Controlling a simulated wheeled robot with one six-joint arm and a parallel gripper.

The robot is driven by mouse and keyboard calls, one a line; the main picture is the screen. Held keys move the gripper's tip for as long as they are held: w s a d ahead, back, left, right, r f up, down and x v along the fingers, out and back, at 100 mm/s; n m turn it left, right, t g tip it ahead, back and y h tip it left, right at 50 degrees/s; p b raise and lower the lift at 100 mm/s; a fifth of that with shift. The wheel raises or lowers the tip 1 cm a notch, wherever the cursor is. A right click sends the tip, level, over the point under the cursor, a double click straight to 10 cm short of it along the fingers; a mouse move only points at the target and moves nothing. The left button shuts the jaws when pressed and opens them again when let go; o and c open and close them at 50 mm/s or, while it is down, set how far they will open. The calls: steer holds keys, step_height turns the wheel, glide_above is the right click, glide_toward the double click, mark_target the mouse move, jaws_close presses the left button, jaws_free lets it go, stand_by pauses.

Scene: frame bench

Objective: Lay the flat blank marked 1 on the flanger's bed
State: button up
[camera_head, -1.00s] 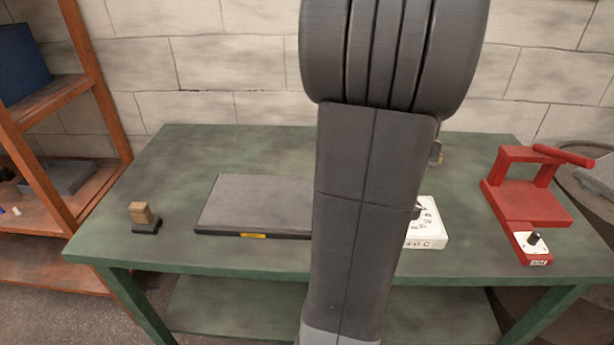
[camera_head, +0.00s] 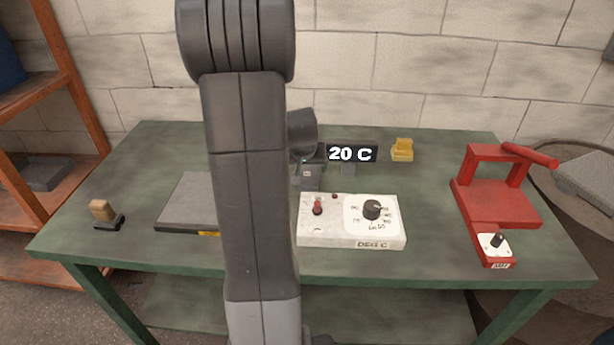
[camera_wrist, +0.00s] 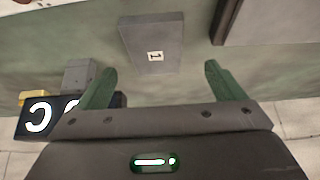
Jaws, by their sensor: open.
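The flat grey blank marked 1 (camera_wrist: 152,38) lies on the green bench in the wrist view, its white label facing up. My gripper (camera_wrist: 160,72) is open, its green fingers apart and nothing held between them. The blank is beyond the fingertips, roughly in line with the gap; I cannot tell the height between them. In the head view my arm hides most of this spot. At the right of the bench stands a red machine (camera_head: 497,203) with a flat bed, a raised bar handle and a dial; it looks like the flanger. Its bed is bare.
A dark grey plate (camera_head: 185,205) lies left of my arm, partly hidden. A white control box (camera_head: 335,236) with a knob, a "20 C" display (camera_head: 351,154) and a yellow object (camera_head: 402,150) stand right of it. A wooden-handled stamp (camera_head: 104,212) is at far left.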

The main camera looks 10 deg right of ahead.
mark_target(307, 174)
steer(key=x, duration=0.3)
steer(key=shift+s+d+f+p, duration=0.1)
steer(key=shift+d+f+p, duration=0.1)
steer(key=shift+d+p, duration=0.1)
steer(key=shift+x, duration=0.75)
steer(key=c, duration=1.3)
steer(key=shift+o, duration=0.2)
steer(key=shift+r, duration=0.15)
